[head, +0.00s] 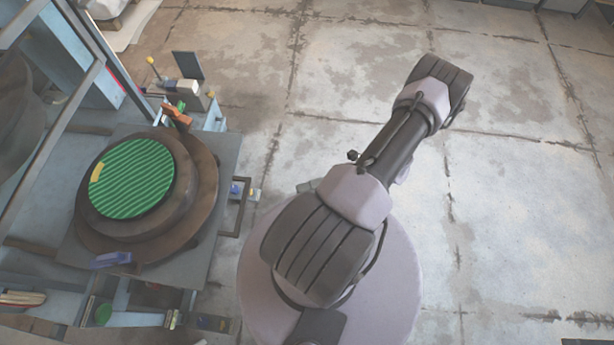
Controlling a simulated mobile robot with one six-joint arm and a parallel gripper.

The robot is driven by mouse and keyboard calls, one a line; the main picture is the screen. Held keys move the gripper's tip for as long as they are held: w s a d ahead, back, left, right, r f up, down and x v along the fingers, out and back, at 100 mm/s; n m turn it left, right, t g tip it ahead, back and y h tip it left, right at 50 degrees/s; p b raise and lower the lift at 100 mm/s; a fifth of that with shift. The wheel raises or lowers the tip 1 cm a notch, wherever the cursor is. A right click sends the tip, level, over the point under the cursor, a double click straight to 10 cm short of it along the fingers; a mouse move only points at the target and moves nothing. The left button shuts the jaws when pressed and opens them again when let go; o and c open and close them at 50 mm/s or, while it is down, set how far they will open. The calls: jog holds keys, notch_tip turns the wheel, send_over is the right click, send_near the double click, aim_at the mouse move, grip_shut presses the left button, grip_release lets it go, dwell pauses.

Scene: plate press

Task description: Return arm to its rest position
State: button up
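My arm rises from its round base at the lower middle of the head view and reaches up and to the right over bare floor. Only its upper links and joints show. My gripper is not visible, so its opening and anything in it cannot be seen. The arm is apart from the plate press (205,205) at the left. A green ribbed disc (135,178) with a small yellow mark lies on the round brown part of the press.
A grey metal frame (62,125) stands at the left edge. A lever with a yellow knob (150,61) and a small dark panel (187,66) stand behind the press. A blue block (111,259) sits at its front edge. The concrete floor (530,190) on the right is clear.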

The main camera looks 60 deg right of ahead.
jog(key=w+a+r+n+g+h+b, duration=0.1)
jog(key=w+a+r+n+g+h, duration=0.15)
jog(key=w+r+n+g, duration=0.6)
jog(key=w+a+r+n+g+h, duration=0.25)
jog(key=w+r+n+g, duration=0.25)
jog(key=r+n, duration=0.7)
jog(key=a+r+n+t+h, duration=0.2)
jog(key=a+r+n, duration=0.4)
jog(key=a+n, duration=0.3)
jog(key=s+a+r+n+t+h, duration=0.1)
jog(key=a+r+n+t+h, duration=0.1)
jog(key=a+r+n, duration=0.3)
jog(key=a+n+t+b, duration=0.1)
jog(key=a+n, duration=0.3)
jog(key=n, duration=0.3)
jog(key=shift+s+a+r+t+h, duration=0.15)
jog(key=shift+r+t+h, duration=0.2)
jog(key=shift+r+h, duration=0.05)
